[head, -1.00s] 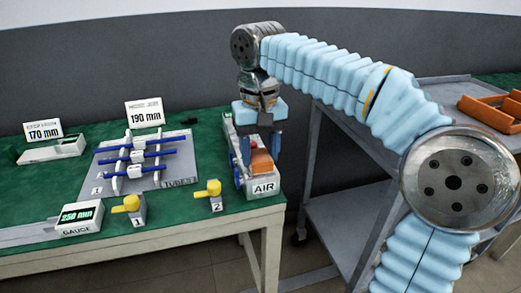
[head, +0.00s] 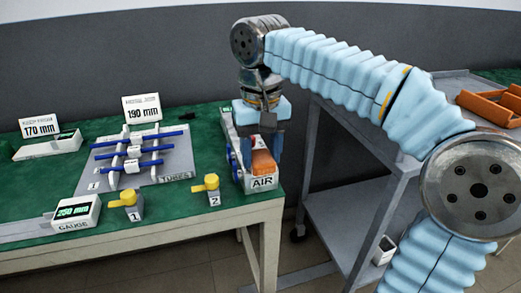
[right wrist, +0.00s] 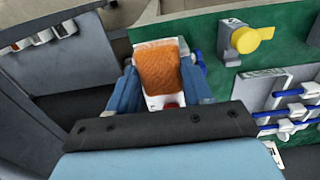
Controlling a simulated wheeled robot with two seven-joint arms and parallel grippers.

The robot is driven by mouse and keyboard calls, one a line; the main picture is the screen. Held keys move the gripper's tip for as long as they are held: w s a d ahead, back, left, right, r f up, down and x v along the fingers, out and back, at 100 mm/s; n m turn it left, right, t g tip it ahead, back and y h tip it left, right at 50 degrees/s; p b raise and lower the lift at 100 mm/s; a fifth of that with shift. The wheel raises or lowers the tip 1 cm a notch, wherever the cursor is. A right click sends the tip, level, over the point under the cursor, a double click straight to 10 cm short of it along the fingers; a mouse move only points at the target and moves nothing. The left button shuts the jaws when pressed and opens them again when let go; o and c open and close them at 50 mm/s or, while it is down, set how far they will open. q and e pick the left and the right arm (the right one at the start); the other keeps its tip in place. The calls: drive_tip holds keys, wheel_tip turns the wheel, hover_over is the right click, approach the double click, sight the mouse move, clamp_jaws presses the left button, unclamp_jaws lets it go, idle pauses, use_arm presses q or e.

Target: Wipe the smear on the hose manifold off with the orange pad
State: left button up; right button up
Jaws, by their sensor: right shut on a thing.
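The orange pad (head: 264,163) is between the fingers of my right gripper (head: 262,150), which is shut on it. In the right wrist view the pad (right wrist: 158,66) shows its broad textured face between the blue fingers. The pad is at the top of the white hose manifold (head: 263,183) marked AIR, at the table's right end, close above or touching it; I cannot tell which. A red patch (right wrist: 171,105) shows beside the pad in the right wrist view; whether it is the smear or a fitting is unclear. My left gripper is not in view.
Left of the manifold stand yellow valves 1 (head: 129,203) and 2 (head: 209,188). A grey TUBES board (head: 181,158) holds blue tubes. A GAUGE box (head: 76,215) is at the front left. A grey cart (head: 352,128) with an orange tray (head: 490,106) stands right.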

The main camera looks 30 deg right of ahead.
drive_tip(key=shift+f, duration=0.1)
drive_tip(key=shift+w+d+p, duration=0.15)
drive_tip(key=shift+w+p, duration=0.15)
drive_tip(key=shift+w, duration=0.3)
drive_tip(key=shift+w+d+p, duration=0.15)
drive_tip(key=shift+w+p, duration=0.1)
drive_tip(key=shift+w, duration=0.35)
drive_tip(key=shift+s, duration=0.1)
drive_tip(key=shift+s+a+r+b, duration=0.1)
drive_tip(key=shift+s+a+b, duration=0.1)
drive_tip(key=shift+s, duration=0.35)
drive_tip(key=shift+s+a+r+b, duration=0.1)
drive_tip(key=shift+s+b, duration=0.05)
drive_tip(key=shift+s, duration=0.4)
drive_tip(key=shift+w, duration=0.1)
drive_tip(key=shift+w+d+f+p, duration=0.1)
drive_tip(key=shift+w+d+p, duration=0.1)
drive_tip(key=shift+w, duration=0.35)
drive_tip(key=shift+w+d+f+p, duration=0.1)
drive_tip(key=shift+w+p, duration=0.05)
drive_tip(key=shift+w, duration=0.4)
drive_tip(key=shift+r, duration=0.1)
wheel_tip(320, 180, up, 9)
